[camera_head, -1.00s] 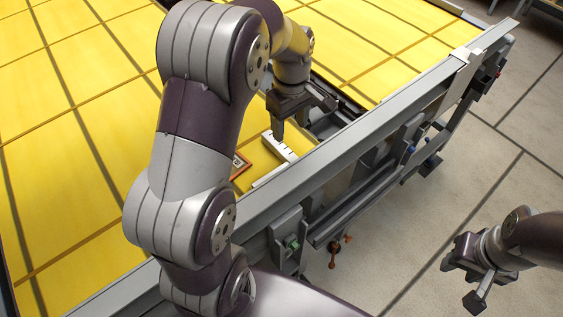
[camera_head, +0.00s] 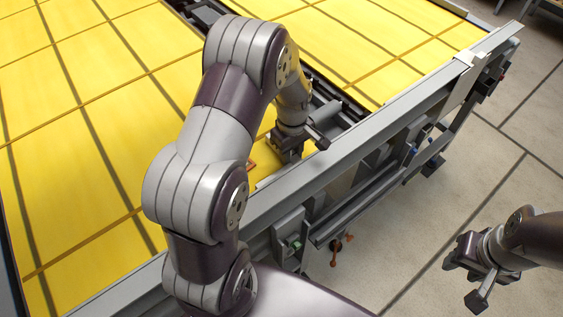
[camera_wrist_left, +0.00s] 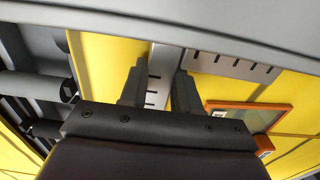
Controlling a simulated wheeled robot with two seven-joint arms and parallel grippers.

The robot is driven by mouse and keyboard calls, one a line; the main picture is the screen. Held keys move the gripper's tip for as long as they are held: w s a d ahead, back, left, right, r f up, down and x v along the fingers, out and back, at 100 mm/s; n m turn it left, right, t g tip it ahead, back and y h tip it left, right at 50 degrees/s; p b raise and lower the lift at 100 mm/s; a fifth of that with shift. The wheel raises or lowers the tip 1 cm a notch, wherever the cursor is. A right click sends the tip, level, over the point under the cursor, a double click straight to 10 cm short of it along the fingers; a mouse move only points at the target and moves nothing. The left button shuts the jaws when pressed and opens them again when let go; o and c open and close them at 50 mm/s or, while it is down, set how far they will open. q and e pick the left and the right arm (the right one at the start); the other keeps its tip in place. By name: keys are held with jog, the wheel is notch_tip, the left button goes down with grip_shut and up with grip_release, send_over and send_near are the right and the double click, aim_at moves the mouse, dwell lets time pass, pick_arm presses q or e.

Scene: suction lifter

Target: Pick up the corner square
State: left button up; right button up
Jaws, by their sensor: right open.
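The corner square (camera_wrist_left: 235,66) is a pale metal L with black tick marks, lying at the corner of the yellow panel in the left wrist view. One leg runs across to the right and the other comes down between the fingers of my left gripper (camera_wrist_left: 158,92). The fingers stand on both sides of that leg, close to its edges; whether they press on it I cannot tell. In the head view my left gripper (camera_head: 288,150) is low at the panel corner and hides most of the square. My right gripper (camera_head: 476,272) is open and empty, over the floor.
A grey rail (camera_head: 345,160) runs along the yellow panels (camera_head: 95,110), close beside my left gripper. An orange-framed piece (camera_wrist_left: 248,117) lies right of the fingers. A dark gap with rollers (camera_wrist_left: 35,88) lies left of them. The floor (camera_head: 420,215) at right is open.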

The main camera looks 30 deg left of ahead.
pick_arm(q)
grip_shut()
jog(key=shift+r, duration=0.2)
notch_tip(320, 180, up, 18)
jog(key=p, duration=0.3)
jog(key=shift+f+p, duration=0.2)
jog(key=shift+p, duration=0.2)
